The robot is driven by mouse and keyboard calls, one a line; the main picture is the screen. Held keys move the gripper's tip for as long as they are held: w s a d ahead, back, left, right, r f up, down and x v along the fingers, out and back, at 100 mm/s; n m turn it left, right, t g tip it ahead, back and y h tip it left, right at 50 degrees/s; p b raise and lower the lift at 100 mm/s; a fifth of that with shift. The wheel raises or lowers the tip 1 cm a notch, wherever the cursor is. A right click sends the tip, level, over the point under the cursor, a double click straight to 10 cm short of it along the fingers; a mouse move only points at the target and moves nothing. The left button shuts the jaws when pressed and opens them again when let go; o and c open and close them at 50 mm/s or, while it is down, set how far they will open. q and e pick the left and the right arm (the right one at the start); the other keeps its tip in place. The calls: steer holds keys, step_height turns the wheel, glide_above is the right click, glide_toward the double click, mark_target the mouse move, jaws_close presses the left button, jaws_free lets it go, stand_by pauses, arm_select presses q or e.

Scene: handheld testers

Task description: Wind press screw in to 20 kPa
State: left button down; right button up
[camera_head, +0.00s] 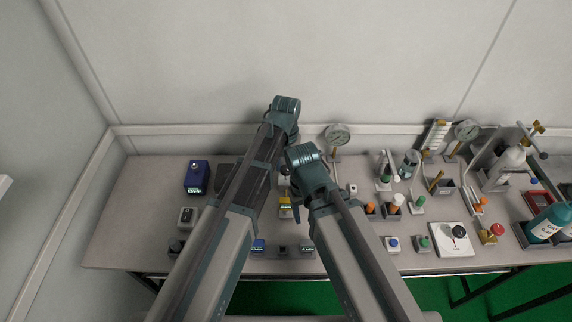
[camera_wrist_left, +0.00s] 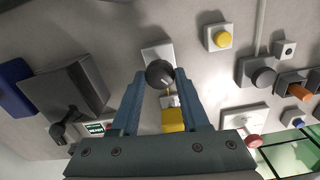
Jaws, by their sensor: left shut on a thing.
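In the left wrist view, the two blue fingers of my left gripper (camera_wrist_left: 160,82) straddle a round black knob (camera_wrist_left: 159,72) on a pale base. They are shut on this knob, which looks like the press screw's. My arms hide most of the left gripper in the head view. A round dial gauge (camera_head: 337,135) stands behind, to the right; its reading is too small to tell.
A blue box (camera_head: 197,177) stands at the bench's left. In the wrist view, a dark box with a lever (camera_wrist_left: 68,92) is left of the knob and a yellow button (camera_wrist_left: 222,39) is up right. Several bottles, stands and buttons crowd the right side.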

mark_target(286, 168)
arm_select(q)
steer(key=shift+c, duration=1.9)
jaws_free()
steer(key=shift+r, duration=0.1)
step_height(286, 168, up, 14)
steer(key=p, duration=1.3)
steer(key=shift+p, duration=0.4)
steer(key=shift+f, duration=0.2)
